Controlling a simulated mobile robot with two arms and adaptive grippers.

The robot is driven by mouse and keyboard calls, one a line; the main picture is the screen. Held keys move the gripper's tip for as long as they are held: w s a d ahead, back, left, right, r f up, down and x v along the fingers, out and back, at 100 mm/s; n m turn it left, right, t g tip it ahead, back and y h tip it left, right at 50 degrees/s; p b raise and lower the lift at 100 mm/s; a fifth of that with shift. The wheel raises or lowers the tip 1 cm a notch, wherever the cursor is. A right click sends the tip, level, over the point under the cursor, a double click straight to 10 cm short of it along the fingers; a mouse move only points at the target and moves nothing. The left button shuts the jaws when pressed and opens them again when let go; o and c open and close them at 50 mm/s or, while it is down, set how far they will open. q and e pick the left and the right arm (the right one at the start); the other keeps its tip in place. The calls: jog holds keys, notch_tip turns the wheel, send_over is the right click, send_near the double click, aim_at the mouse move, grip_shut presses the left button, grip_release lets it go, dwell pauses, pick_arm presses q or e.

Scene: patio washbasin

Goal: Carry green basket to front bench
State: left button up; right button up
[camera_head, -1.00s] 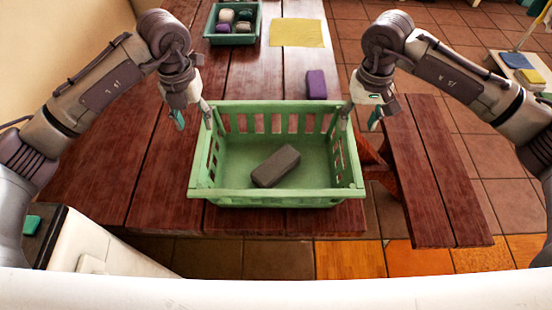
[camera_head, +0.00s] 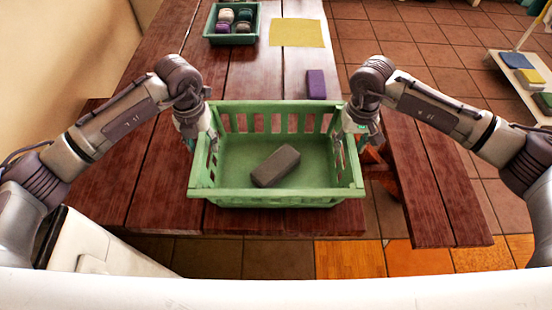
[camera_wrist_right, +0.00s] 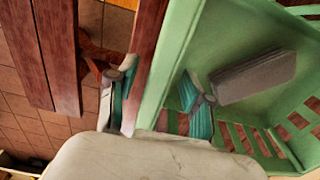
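The green basket (camera_head: 275,192) stands upright on the wooden table near its front edge, with a grey block (camera_head: 276,166) lying inside. My left gripper (camera_head: 201,140) is at the basket's left wall, its fingers apart on either side; part of it is hidden by the wall. My right gripper (camera_head: 351,140) is at the right wall. In the right wrist view its teal-tipped fingers (camera_wrist_right: 158,94) are apart, one outside the basket and one inside, with the green wall between them. A wooden bench (camera_head: 430,170) stands right of the table.
A smaller green tray (camera_head: 208,36) with several balls or rolls, a yellow cloth (camera_head: 297,33) and a purple block (camera_head: 316,83) are farther back on the table (camera_head: 120,185). Tiled floor lies beyond the bench. A pale rack (camera_head: 520,75) with coloured blocks stands far right. The bench top is clear.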

pick_arm(q)
grip_shut()
pick_arm(e)
grip_shut()
pick_arm(q)
jog(key=shift+r, duration=0.2)
pick_arm(e)
jog(key=shift+r, duration=0.2)
